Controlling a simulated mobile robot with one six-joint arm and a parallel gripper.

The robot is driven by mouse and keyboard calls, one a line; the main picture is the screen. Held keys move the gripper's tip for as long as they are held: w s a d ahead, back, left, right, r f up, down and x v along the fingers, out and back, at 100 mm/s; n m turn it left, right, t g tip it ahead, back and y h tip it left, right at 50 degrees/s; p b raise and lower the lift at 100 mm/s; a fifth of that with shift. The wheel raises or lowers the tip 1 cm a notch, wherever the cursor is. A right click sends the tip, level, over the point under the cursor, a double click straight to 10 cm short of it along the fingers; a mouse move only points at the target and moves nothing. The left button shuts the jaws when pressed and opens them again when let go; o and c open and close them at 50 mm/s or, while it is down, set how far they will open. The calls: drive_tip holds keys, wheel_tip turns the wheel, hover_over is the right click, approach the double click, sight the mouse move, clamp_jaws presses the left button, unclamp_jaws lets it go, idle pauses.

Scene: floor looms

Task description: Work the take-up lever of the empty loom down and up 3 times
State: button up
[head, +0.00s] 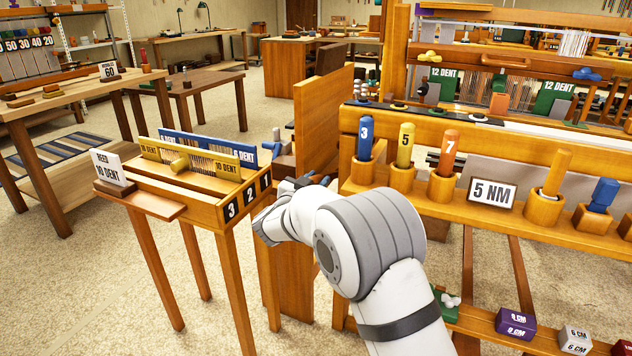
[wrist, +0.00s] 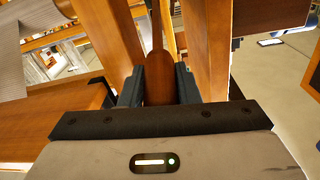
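In the wrist view, a brown wooden lever with a rounded end (wrist: 159,78) stands between the two dark fingers of my gripper (wrist: 160,88). The fingers lie against both sides of it, so my gripper looks shut on the lever. In the head view my gripper (head: 297,183) is low beside the left end of the big wooden loom (head: 470,127), mostly hidden behind my own arm. The lever cannot be made out there.
A small stand (head: 178,190) with yellow and blue reeds is close left of my gripper. Wooden posts (wrist: 215,45) flank the lever closely. Open carpet lies at front left.

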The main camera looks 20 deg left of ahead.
drive_tip(key=o, duration=0.6)
drive_tip(key=shift+s, duration=0.1)
drive_tip(key=s+b, duration=0.2)
drive_tip(key=b, duration=0.1)
drive_tip(key=shift+a+f, duration=0.15)
drive_tip(key=shift+f, duration=0.1)
drive_tip(key=s, duration=0.5)
drive_tip(key=shift+a+r, duration=0.15)
drive_tip(key=shift+a, duration=0.15)
drive_tip(key=shift+w, duration=0.1)
